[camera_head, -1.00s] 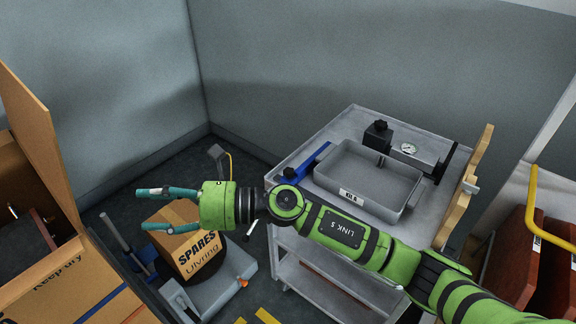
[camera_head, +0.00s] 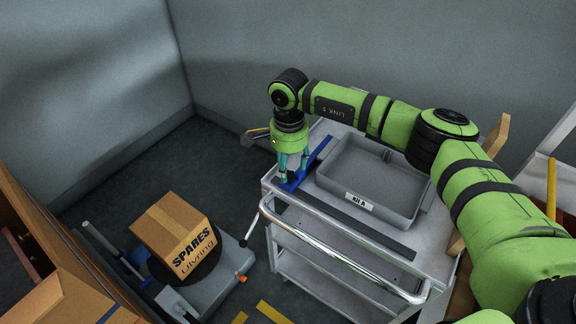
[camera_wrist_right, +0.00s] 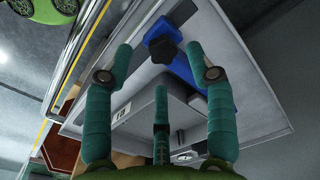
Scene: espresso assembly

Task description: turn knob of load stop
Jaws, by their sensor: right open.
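The load stop is a blue bar (camera_head: 322,152) lying along the left part of the grey cart's top. Its black knob (camera_wrist_right: 164,49) shows in the right wrist view, on the near end of the blue bar (camera_wrist_right: 184,68). My right gripper (camera_head: 290,181) points down over that end of the bar. In the wrist view the fingers of the right gripper (camera_wrist_right: 159,58) are spread, with the knob between the fingertips. I cannot tell if they touch it. In the head view the fingers hide the knob. My left gripper is not in view.
A metal handrail (camera_head: 340,253) runs along the cart's front. A SPARES carton (camera_head: 172,232) sits at lower left. The floor left of the cart is partly clear.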

